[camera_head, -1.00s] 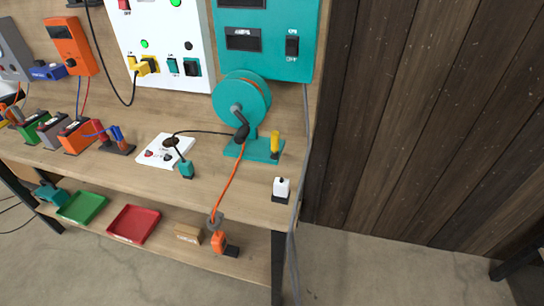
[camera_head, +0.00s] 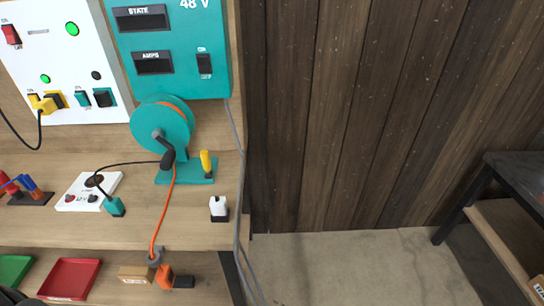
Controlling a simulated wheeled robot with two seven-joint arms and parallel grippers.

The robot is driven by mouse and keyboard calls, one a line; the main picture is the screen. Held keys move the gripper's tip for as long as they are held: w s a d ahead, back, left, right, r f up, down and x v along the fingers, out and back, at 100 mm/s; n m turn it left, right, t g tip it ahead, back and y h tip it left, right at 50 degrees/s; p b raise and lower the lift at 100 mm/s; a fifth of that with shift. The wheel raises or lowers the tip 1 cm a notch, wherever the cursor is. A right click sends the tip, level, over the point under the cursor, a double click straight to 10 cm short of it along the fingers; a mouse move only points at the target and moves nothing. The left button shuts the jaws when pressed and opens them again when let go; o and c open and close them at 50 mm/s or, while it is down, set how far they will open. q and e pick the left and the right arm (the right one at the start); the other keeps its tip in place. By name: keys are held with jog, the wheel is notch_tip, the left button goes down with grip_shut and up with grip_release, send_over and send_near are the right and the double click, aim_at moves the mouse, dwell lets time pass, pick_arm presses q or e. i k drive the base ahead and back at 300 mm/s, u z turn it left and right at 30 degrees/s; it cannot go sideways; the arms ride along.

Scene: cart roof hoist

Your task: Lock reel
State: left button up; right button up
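The teal reel (camera_head: 162,127) stands on its teal base (camera_head: 186,172) on the wooden bench, below the 48 V panel. A dark crank handle (camera_head: 167,155) is on its near face. A yellow lever (camera_head: 206,163) stands upright on the right part of the base; whether it is locked I cannot tell. An orange cable (camera_head: 165,213) runs from the reel down over the bench's front edge, through a grey ring (camera_head: 154,257), to an orange plug (camera_head: 165,277).
A white plug-like block (camera_head: 218,208) stands at the bench's right end. A white plate (camera_head: 89,191) with a teal connector (camera_head: 113,207) lies left of the reel. A grey cable (camera_head: 239,190) hangs along the right edge. A dark table (camera_head: 520,180) stands far right, with open floor between.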

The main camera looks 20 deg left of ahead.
aim_at(204, 154)
jog(key=z, duration=2.55)
jog(key=k, duration=2.4)
jog(key=u, duration=2)
